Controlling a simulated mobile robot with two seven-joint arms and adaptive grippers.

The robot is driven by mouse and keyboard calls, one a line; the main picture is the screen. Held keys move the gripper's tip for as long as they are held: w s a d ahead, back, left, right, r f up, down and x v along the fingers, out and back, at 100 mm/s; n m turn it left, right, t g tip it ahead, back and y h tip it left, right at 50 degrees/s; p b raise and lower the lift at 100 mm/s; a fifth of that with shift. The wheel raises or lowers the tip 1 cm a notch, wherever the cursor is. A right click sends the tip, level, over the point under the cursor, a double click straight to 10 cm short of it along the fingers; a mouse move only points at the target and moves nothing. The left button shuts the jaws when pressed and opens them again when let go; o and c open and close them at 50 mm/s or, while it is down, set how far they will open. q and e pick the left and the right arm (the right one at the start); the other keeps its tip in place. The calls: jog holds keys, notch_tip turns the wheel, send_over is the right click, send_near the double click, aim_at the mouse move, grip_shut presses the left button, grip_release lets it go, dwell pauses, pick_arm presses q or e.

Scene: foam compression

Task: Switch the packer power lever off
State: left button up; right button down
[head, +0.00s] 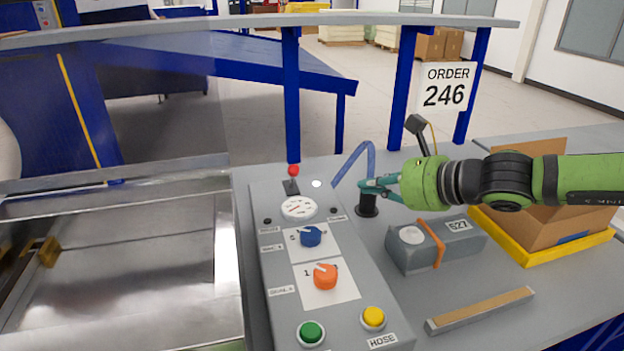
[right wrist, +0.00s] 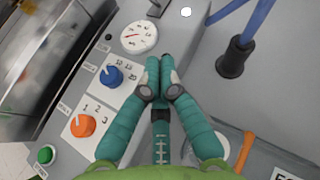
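The power lever (head: 293,172) has a red ball knob and a dark base at the far end of the grey control panel (head: 350,290). In the head view it stands roughly upright. In the right wrist view only the dark lower part of the lever (right wrist: 155,10) shows at the top edge. My right gripper (head: 364,184) is to the right of the lever and apart from it. In the right wrist view, the teal fingertips (right wrist: 160,62) are together with nothing between them. My left gripper is not in view.
The panel carries a gauge (head: 299,207), a blue knob (head: 310,236), an orange knob (head: 325,277), a green button (head: 311,333) and a yellow button (head: 373,318). A black post with a blue hose (head: 367,203) stands near my right fingers. A grey box (head: 455,243) lies right.

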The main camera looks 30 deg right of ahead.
aim_at(292, 178)
jog(key=shift+f, duration=0.1)
jog(key=x, duration=0.5)
jog(key=shift+p, duration=0.4)
jog(key=shift+w+a+p, duration=0.25)
jog(key=shift+w+p, duration=0.35)
jog(key=shift+p, duration=0.1)
jog(key=shift+w+a+f+p, duration=0.2)
jog(key=shift+w+p, duration=0.2)
jog(key=shift+p, duration=0.15)
jog(key=shift+p+x, duration=0.55)
jog(key=shift+x, duration=0.25)
jog(key=w+p, duration=0.1)
jog(key=w+a+p, duration=0.1)
jog(key=w, duration=0.1)
jog(key=shift+a+r+p, duration=0.2)
jog(key=shift+a+p, duration=0.1)
jog(key=shift+p, duration=0.1)
jog(key=shift+w+a+p, duration=0.3)
jog(key=shift+w+a, duration=0.1)
jog(key=shift+w, duration=0.2)
